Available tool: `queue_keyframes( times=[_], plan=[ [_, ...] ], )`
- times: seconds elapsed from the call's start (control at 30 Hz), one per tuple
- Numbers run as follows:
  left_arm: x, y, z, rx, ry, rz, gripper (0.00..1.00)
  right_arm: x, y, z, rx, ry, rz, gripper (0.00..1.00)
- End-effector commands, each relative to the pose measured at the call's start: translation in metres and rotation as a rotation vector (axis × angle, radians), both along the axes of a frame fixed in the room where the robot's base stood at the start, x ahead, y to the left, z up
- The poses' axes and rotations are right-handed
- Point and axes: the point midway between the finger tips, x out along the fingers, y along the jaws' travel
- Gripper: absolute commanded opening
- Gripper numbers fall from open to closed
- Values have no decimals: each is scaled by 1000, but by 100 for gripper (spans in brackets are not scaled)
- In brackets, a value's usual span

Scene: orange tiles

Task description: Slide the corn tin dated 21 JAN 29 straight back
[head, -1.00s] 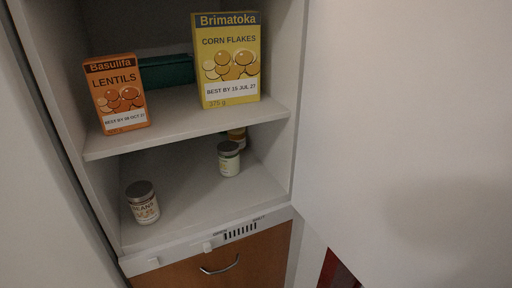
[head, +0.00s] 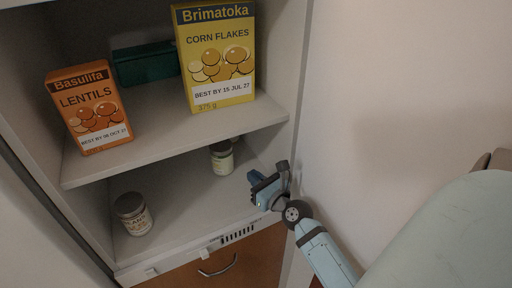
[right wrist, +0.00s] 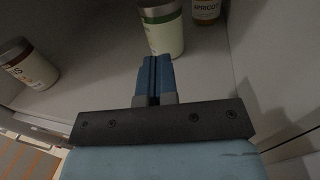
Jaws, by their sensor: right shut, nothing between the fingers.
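A light tin with a grey lid and a pale green band (head: 222,160) stands upright on the lower shelf, toward the right. Its date and name are too small to read, so I cannot tell for certain that it is the corn tin. It also shows in the right wrist view (right wrist: 163,32), straight beyond the fingertips. My right gripper (head: 258,182) reaches in at the shelf's right front. In the right wrist view its fingers (right wrist: 155,62) are together and empty, close before the tin; I cannot tell whether they touch it. My left gripper is out of view.
A beans tin (head: 132,214) stands at the lower shelf's front left. An apricot jar (right wrist: 207,9) is behind, right of the green-banded tin. The cabinet's right wall (head: 281,70) is close to my gripper. Lentils (head: 88,108) and corn flakes (head: 215,60) boxes stand on the shelf above.

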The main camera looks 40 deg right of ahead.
Motion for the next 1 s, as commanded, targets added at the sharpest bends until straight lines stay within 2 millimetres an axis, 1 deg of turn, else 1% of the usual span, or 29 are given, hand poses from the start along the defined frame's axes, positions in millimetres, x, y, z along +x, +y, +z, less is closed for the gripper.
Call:
queue_keyframes(
  times=[0.03, 0.1, 0.3, 0.4, 0.5, 0.7, 1.0],
  plan=[
    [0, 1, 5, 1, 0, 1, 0, 13, 0, 4, -2, -3, 1, 0],
    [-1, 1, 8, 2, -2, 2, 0, 29, -1, 4, -1, -2, 1, 0],
    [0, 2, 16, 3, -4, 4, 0, 69, -1, 3, -5, -1, 1, 0],
    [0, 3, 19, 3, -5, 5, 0, 84, -2, 3, -4, 0, 1, 0],
    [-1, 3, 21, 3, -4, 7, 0, 95, -2, 2, -5, 0, 1, 0],
    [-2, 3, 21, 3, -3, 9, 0, 103, -2, 0, -4, 1, 0, 0],
    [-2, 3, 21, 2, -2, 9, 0, 103, -2, 0, -4, 1, 0, 0]
  ],
)
